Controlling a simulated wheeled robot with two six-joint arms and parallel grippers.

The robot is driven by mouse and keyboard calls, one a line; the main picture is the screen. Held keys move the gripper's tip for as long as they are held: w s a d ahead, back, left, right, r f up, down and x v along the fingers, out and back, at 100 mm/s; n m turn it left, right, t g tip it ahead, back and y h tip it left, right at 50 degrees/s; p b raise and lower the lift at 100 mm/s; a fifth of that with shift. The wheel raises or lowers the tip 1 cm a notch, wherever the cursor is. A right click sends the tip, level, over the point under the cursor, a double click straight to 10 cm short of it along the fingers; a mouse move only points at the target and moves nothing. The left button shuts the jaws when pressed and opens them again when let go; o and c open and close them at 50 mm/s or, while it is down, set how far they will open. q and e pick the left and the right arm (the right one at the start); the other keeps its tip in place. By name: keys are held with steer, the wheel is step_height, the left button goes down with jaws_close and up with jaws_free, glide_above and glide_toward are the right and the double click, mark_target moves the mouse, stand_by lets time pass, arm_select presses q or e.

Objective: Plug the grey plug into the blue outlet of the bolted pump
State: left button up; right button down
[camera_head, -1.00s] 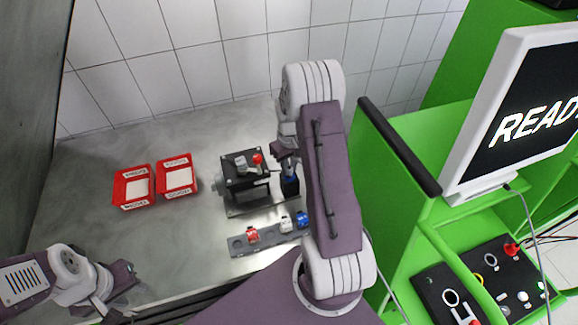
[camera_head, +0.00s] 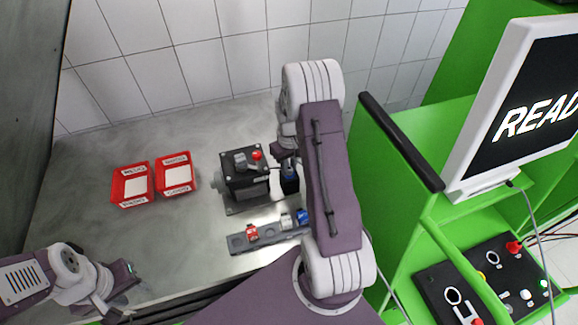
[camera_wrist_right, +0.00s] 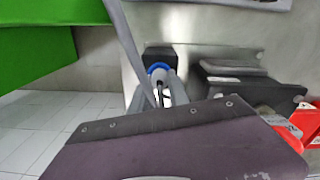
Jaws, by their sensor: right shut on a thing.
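The pump (camera_head: 243,183) is a dark box on a metal base on the grey table, with a grey part and a red part on top. A dark block with the blue outlet (camera_head: 289,173) stands at its right. In the right wrist view the blue outlet (camera_wrist_right: 158,68) shows as a blue ring. My right gripper (camera_wrist_right: 166,92) is shut on a pale piece, seemingly the grey plug (camera_wrist_right: 160,78), which lines up with the ring. How deep it sits is hidden. My right arm partly covers this spot in the head view. My left gripper (camera_head: 130,275) is at the lower left, its jaws unclear.
A grey rack (camera_head: 239,245) with red, white and blue pieces lies in front of the pump. Two red trays (camera_head: 131,202) (camera_head: 162,184) stand to the left. A green bench with a monitor (camera_head: 520,120) is close on the right.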

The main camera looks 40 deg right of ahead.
steer(key=shift+f, duration=0.2)
steer(key=c, duration=0.8)
jaws_free()
steer(key=shift+o, duration=0.2)
steer(key=shift+r+p, duration=3.35)
steer(key=shift+r, duration=0.75)
steer(key=shift+f, duration=0.1)
